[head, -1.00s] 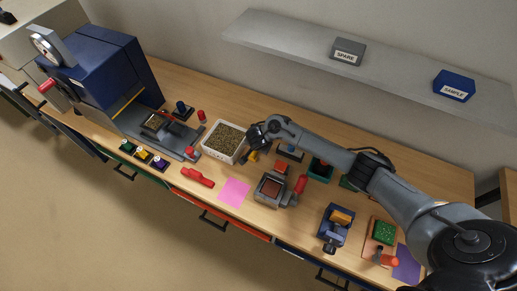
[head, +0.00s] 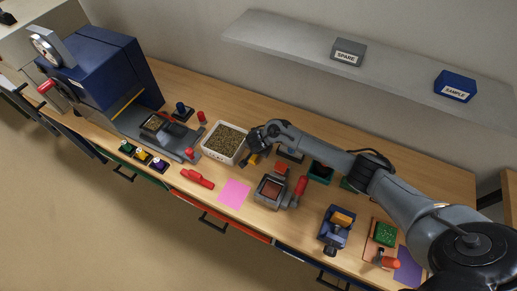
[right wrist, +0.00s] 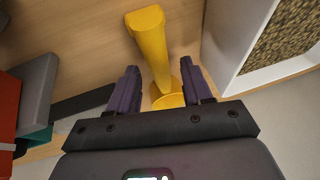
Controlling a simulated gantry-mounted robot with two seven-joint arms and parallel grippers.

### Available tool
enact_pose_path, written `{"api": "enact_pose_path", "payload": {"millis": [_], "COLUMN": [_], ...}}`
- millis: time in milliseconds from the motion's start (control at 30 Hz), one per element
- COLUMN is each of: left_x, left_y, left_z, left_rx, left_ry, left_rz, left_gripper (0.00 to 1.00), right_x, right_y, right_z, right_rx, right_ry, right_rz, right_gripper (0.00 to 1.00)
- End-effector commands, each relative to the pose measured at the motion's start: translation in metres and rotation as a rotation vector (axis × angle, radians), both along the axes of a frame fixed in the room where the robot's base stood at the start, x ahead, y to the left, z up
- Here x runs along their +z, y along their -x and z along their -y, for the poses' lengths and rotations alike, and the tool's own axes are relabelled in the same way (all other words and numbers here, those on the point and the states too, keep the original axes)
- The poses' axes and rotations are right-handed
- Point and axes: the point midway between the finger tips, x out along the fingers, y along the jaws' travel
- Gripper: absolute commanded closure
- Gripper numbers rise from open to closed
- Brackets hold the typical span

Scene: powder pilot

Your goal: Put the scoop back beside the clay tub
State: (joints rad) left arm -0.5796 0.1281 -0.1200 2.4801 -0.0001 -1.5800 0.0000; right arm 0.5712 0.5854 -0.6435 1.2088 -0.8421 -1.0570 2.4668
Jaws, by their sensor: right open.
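The yellow scoop (right wrist: 153,45) shows in the right wrist view between my two fingers, beside the clay tub. In the head view only a small yellow part of the scoop (head: 254,158) shows below my right gripper (head: 254,148). The clay tub (head: 207,151) is a white open box full of brown-green grains. Its white wall (right wrist: 238,45) is to the right in the right wrist view. My right gripper (right wrist: 160,88) is open, with one finger on each side of the scoop, and a gap shows at the left finger. My left gripper is out of view.
A grey box with a red inside (head: 270,190) stands in front and to the right of the tub. A pink sheet (head: 234,192) and a red tool (head: 197,178) lie near the front edge. A blue machine (head: 105,70) stands at the left. A grey shelf (head: 290,42) hangs above.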

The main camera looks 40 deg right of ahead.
Motion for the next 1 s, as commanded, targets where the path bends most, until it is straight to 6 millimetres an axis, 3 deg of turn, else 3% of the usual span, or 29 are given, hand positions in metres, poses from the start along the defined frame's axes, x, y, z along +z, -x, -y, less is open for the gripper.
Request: {"api": "enact_pose_path", "payload": {"millis": [267,733,1000], "left_x": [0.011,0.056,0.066], "left_y": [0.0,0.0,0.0], "left_z": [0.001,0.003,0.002], "left_rx": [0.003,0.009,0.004], "left_ry": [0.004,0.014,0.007], "left_rz": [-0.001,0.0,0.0], "left_gripper": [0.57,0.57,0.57], "right_x": [0.019,0.094,0.111], "right_y": [0.005,0.031,0.038], "right_z": [-0.005,-0.027,-0.033], "right_rx": [0.001,0.0,0.002], "right_ry": [-0.003,-0.003,-0.001], "right_rz": [-0.001,0.0,-0.001], "right_gripper": [0.5,0.5,0.5]}}
